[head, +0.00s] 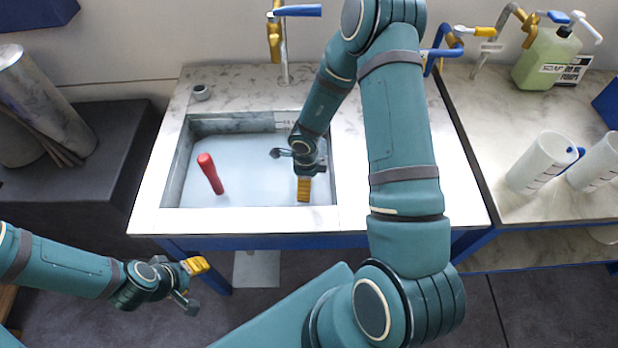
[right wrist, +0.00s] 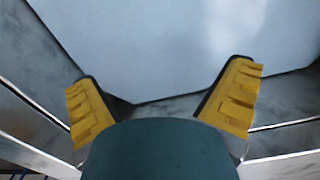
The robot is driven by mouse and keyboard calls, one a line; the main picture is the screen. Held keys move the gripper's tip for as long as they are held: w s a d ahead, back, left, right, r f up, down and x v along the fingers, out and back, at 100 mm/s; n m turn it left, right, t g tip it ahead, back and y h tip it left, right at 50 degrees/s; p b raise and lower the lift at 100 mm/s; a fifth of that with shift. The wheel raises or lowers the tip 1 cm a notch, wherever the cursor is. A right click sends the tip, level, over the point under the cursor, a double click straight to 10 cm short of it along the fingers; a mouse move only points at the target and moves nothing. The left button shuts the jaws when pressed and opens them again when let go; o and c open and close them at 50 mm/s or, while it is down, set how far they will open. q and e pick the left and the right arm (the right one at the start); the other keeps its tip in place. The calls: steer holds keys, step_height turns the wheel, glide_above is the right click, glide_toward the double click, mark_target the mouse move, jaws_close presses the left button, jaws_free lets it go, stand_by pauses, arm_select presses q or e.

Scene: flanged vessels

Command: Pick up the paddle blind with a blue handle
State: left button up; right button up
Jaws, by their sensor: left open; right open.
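I see no paddle blind with a blue handle that I can make out in either view. A red handle (head: 210,173) stands tilted in the sink, on its left side; what lies below it is not visible. My right gripper (head: 291,175) is in the right part of the sink, apart from the red handle. In the right wrist view its yellow-padded fingers (right wrist: 165,100) are spread wide with nothing between them over a pale blue surface. My left gripper (head: 192,284) is open and empty, low in front of the counter at the left.
The sink (head: 178,165) has raised walls around my right gripper. A tap with a blue lever (head: 297,11) stands behind it. A green bottle (head: 545,58) and white cylinders (head: 541,163) stand on the right counter.

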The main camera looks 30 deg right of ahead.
step_height(320, 180, down, 8)
steer(key=shift+s+a+r+b, duration=0.15)
steer(key=shift+r+b, duration=0.1)
steer(key=shift+b, duration=0.85)
steer(key=c, duration=1.2)
